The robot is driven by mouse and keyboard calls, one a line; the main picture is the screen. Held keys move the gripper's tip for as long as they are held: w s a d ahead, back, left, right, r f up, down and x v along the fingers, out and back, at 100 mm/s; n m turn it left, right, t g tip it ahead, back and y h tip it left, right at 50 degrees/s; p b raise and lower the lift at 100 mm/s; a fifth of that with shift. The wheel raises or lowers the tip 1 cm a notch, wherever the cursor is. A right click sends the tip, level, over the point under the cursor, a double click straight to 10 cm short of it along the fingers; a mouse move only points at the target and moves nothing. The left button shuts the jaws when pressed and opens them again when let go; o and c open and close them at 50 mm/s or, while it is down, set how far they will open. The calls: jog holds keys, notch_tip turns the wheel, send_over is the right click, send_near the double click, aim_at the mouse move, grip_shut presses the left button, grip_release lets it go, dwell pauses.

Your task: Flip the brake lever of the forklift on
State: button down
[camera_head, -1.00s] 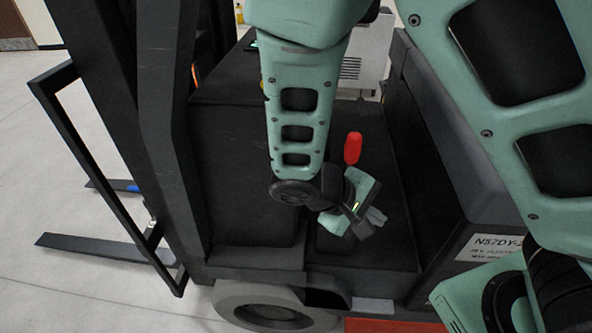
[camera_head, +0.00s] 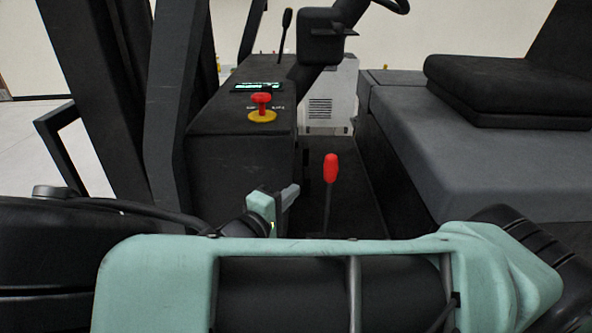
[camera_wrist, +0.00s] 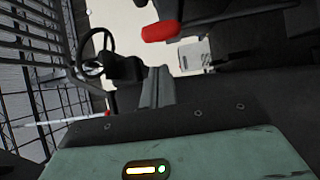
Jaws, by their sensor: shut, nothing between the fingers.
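The brake lever, a thin dark rod with a red knob (camera_head: 331,168), stands nearly upright from the forklift floor between the black console and the seat base in the head view. Its lower end is hidden behind my arm. My gripper (camera_head: 291,192) is just left of the lever, its grey fingers closed and apart from it. In the wrist view the red knob (camera_wrist: 161,31) shows above and close to my gripper's shut fingers (camera_wrist: 158,84). I see nothing held between the fingers.
A red emergency button (camera_head: 262,99) on a yellow base sits on the console (camera_head: 228,165). The grey seat base (camera_head: 425,130) bounds the right, with a black cushion (camera_head: 508,88). A steering column (camera_head: 322,52) and a white cabinet (camera_head: 332,98) stand behind.

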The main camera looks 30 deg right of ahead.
jog(key=p+x, duration=0.3)
jog(key=x, duration=0.7)
jog(key=shift+d, duration=0.1)
